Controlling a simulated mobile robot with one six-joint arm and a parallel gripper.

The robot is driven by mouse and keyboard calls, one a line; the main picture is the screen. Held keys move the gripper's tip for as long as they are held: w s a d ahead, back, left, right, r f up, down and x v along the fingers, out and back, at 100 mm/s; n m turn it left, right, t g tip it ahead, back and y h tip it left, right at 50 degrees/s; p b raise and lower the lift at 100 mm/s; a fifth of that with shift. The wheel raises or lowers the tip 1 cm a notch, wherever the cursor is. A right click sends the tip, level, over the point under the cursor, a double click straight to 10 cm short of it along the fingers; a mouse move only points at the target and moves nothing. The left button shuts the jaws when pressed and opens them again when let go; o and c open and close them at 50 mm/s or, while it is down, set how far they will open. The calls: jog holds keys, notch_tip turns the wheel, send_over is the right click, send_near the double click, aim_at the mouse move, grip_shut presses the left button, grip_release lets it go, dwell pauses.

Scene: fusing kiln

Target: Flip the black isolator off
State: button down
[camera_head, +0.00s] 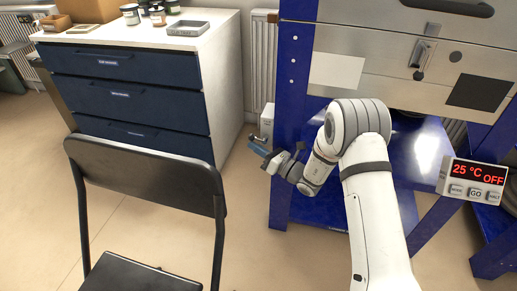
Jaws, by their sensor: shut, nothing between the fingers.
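My gripper (261,151) is near the middle of the head view, at the left side of the blue kiln stand, pointing left and slightly up. It is shut and empty. A pale grey box (267,117), partly hidden by the stand's leg, is just above and behind my gripper; it may carry the black isolator. I cannot make out a black isolator or its position at this size. In the picture a small gap separates my fingertips from the box; the true distance is unclear.
The kiln (380,62) sits on a blue stand (287,190). A controller (474,182) at right reads "25 °C OFF". A black chair (147,178) stands front left. A white-topped cabinet (140,48) with blue drawers is behind it. Floor shows between chair and stand.

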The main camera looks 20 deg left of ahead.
dwell(0.8)
jog(key=s+d+f, duration=0.4)
jog(key=d+f, duration=0.3)
jog(key=d, duration=0.2)
jog(key=shift+s+d+f+p, duration=0.15)
jog(key=shift+d+f+p, duration=0.2)
jog(key=shift+d, duration=0.05)
